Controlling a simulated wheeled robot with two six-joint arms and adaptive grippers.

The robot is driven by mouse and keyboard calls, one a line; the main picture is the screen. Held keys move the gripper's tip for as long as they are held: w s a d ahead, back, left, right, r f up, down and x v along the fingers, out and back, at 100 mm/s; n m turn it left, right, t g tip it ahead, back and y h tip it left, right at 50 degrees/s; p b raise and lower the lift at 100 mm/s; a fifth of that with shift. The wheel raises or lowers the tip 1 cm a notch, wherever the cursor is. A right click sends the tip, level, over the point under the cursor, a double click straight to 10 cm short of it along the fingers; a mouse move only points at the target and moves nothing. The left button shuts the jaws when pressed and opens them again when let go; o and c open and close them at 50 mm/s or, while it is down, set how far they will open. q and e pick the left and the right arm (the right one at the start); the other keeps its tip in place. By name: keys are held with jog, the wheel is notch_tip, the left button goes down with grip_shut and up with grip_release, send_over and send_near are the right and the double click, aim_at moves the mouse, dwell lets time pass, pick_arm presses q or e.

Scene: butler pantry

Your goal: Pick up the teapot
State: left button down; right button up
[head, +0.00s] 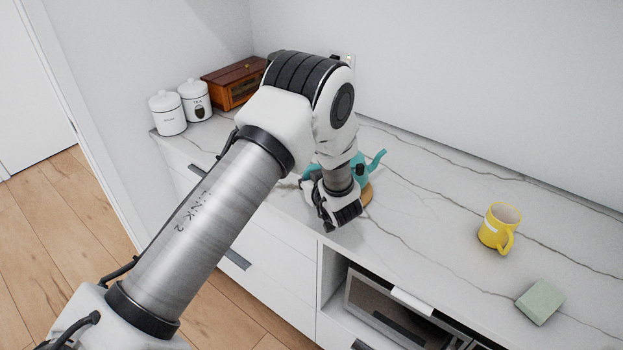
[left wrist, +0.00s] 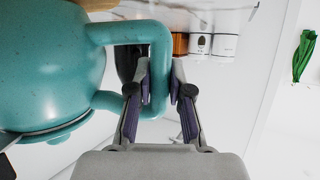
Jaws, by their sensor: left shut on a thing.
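The teal teapot (head: 364,169) is on the marble counter, mostly hidden behind my left arm in the head view. Its spout shows to the right, over a round wooden piece (head: 367,194). In the left wrist view the teapot body (left wrist: 45,65) fills the left side, and its handle (left wrist: 160,55) reaches between the fingers. My left gripper (left wrist: 160,85) is shut on the handle. In the head view the left gripper (head: 318,198) is at the teapot's near left side, its fingertips hidden. Whether the teapot touches the wooden piece cannot be told. My right gripper is not in view.
A yellow mug (head: 497,229) and a pale green block (head: 540,302) are on the counter at right. Two white canisters (head: 167,113) and a wooden box (head: 234,84) stand at the back left. An open niche with an appliance (head: 390,308) lies below the counter. The counter's middle is clear.

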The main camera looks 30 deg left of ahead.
aim_at(307, 171)
pick_arm(q)
notch_tip(307, 171, up, 3)
jog(key=shift+r+p, duration=0.1)
jog(key=shift+p, duration=0.8)
jog(key=shift+s, duration=0.1)
jog(key=s+d+r+p, duration=0.1)
jog(key=s+d+p, duration=0.2)
jog(key=s, duration=1.2)
jog(key=shift+d+r, duration=0.15)
jog(key=shift+d, duration=0.95)
